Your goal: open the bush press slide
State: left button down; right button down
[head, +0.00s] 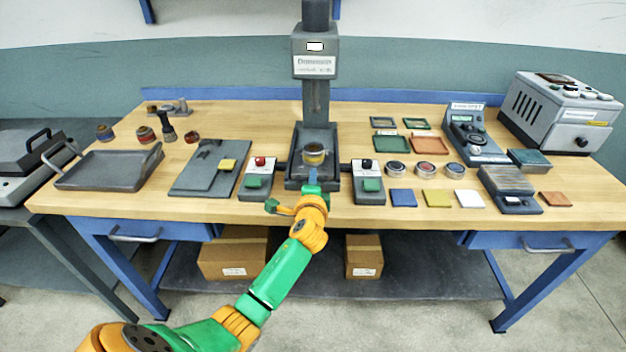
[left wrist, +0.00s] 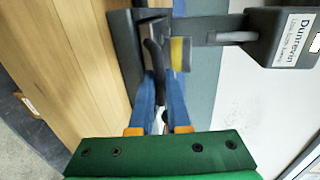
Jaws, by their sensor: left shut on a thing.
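The grey bush press (head: 315,62) stands at the back middle of the bench, with a label and a ram above its base. A yellow and dark ring-like part (head: 315,154) sits on the press base, under the ram. My left gripper (head: 312,178) is at the front of the press base, its blue fingers in front of that part. In the left wrist view the blue fingers (left wrist: 161,98) are shut on a dark curved handle (left wrist: 152,58), which looks like the slide's handle. The press head (left wrist: 285,37) and yellow part (left wrist: 178,53) show beyond. The slide itself is mostly hidden.
Control boxes with green buttons flank the press, the left one (head: 257,180) and the right one (head: 368,183). A handled tray (head: 108,170) lies at the left. Coloured pads and round tins (head: 397,169) lie at the right. The bench front edge is below my gripper.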

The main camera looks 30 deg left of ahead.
pick_arm(q)
jog(key=shift+w, duration=0.1)
jog(key=c, duration=1.2)
grip_release()
jog(key=shift+w+a+f, duration=0.1)
jog(key=v, duration=0.7)
